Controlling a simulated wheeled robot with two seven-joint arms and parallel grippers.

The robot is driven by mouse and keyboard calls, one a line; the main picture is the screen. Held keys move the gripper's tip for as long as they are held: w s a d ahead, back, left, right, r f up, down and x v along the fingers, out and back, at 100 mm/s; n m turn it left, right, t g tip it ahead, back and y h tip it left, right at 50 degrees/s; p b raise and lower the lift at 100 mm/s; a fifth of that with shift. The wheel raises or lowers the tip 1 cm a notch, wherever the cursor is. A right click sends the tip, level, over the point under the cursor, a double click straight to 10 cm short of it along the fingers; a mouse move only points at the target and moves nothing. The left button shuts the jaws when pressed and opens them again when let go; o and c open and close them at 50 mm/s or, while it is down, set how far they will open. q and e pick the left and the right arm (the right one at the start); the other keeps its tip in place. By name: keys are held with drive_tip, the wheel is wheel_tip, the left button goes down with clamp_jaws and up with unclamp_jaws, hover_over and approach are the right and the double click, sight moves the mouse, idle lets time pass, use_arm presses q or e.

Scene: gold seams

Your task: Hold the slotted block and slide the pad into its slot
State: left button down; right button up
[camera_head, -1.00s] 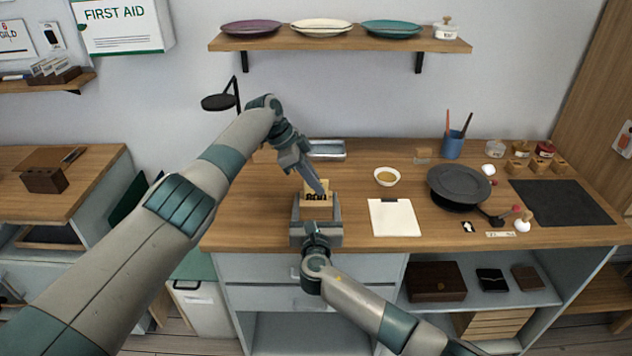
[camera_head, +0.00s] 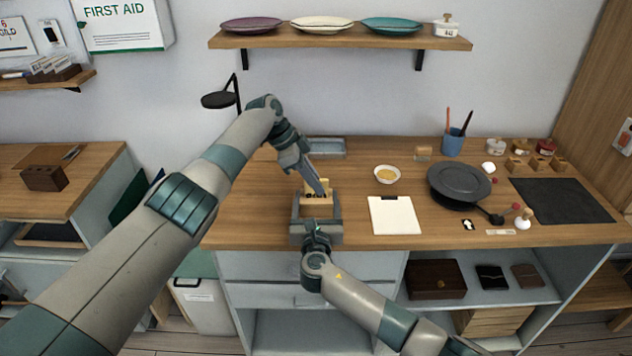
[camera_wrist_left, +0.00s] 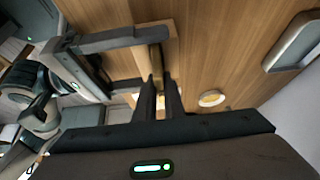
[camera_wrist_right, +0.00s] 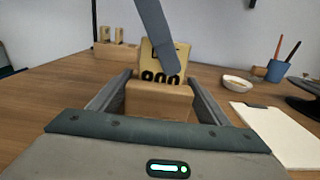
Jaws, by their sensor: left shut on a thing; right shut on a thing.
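The slotted block (camera_wrist_right: 160,100), light wood, is between the two long fingers of my right gripper (camera_wrist_right: 158,92), which is shut on it above the front of the worktop. In the head view the block (camera_head: 318,200) shows between the grey jaws. The pad (camera_wrist_right: 172,52) is a thin pale piece with dark markings. My left gripper (camera_head: 324,191) is shut on it from above. The pad stands roughly upright at the block's top, its lower edge hidden by the block. I cannot tell whether it is inside the slot, which is hidden.
A grey tray (camera_head: 327,148) lies behind the grippers. To the right are a small bowl (camera_head: 387,174), a clipboard (camera_head: 395,215), a dark plate (camera_head: 459,185) and a blue pen cup (camera_head: 453,143). A plate shelf (camera_head: 340,39) hangs above. The worktop between bowl and tray is clear.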

idle(0.3)
use_arm(q)
drive_tip(key=c, duration=1.8)
unclamp_jaws()
drive_tip(key=shift+o, duration=0.2)
drive_tip(key=shift+r, duration=0.1)
drive_tip(key=v, duration=1.1)
drive_tip(key=shift+a+r, duration=0.25)
drive_tip(key=shift+r, duration=0.1)
use_arm(e)
drive_tip(key=o, duration=1.3)
drive_tip(key=shift+c, duration=0.2)
drive_tip(key=shift+s, duration=0.1)
